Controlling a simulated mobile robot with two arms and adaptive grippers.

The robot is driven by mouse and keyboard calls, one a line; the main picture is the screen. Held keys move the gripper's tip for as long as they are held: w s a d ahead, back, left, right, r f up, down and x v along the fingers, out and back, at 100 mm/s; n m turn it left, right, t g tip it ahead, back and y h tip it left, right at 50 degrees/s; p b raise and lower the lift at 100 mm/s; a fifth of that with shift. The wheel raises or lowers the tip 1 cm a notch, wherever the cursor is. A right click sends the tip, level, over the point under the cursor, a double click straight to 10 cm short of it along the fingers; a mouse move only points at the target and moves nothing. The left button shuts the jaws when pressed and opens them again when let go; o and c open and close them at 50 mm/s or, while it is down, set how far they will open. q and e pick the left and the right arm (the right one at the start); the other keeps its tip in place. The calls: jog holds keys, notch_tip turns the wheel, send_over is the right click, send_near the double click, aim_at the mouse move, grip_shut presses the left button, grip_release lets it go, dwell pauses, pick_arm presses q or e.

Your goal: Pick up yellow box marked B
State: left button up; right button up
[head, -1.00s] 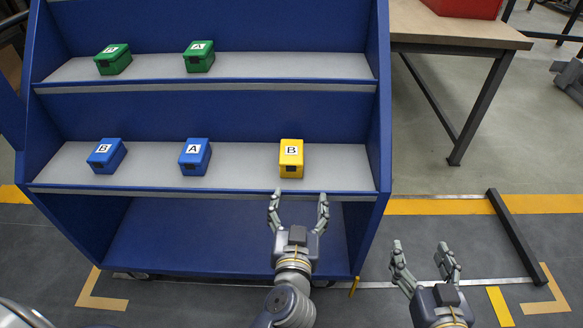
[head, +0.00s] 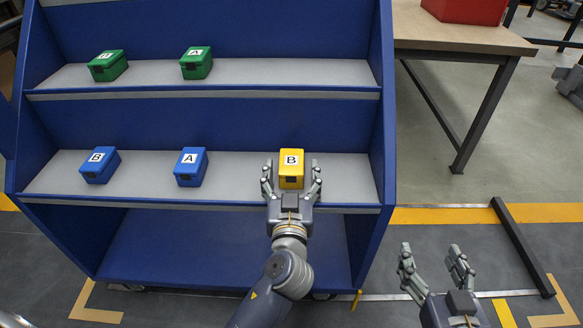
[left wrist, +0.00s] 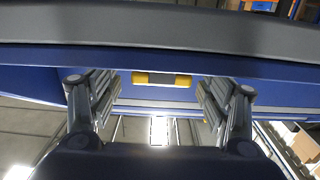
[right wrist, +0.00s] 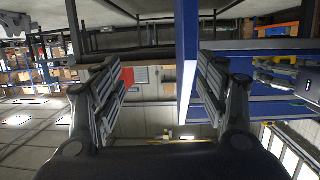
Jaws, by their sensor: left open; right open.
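The yellow box marked B (head: 291,181) sits on the grey lower shelf of the blue rack, at its right end. My left gripper (head: 291,170) is open, with one finger on each side of the box; I cannot tell whether they touch it. In the left wrist view the box (left wrist: 141,78) shows as a yellow strip with a dark middle between the open fingers. My right gripper (head: 430,252) is open and empty, right of the rack.
Blue boxes marked B (head: 100,166) and A (head: 190,168) stand left on the same shelf. Green boxes (head: 108,66) (head: 196,63) stand on the upper shelf. The rack's right side panel (head: 384,130) is close to my left gripper. A table (head: 460,36) with a red bin stands right.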

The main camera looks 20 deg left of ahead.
aim_at(292, 160)
pick_arm(q)
jog(key=x, duration=0.4)
jog(key=shift+w+f, duration=0.15)
jog(key=shift+f, duration=0.1)
jog(key=shift+c, duration=0.2)
jog(key=c, duration=1.4)
jog(key=shift+r, duration=0.1)
jog(key=shift+c, duration=1.1)
jog(key=shift+r, duration=0.1)
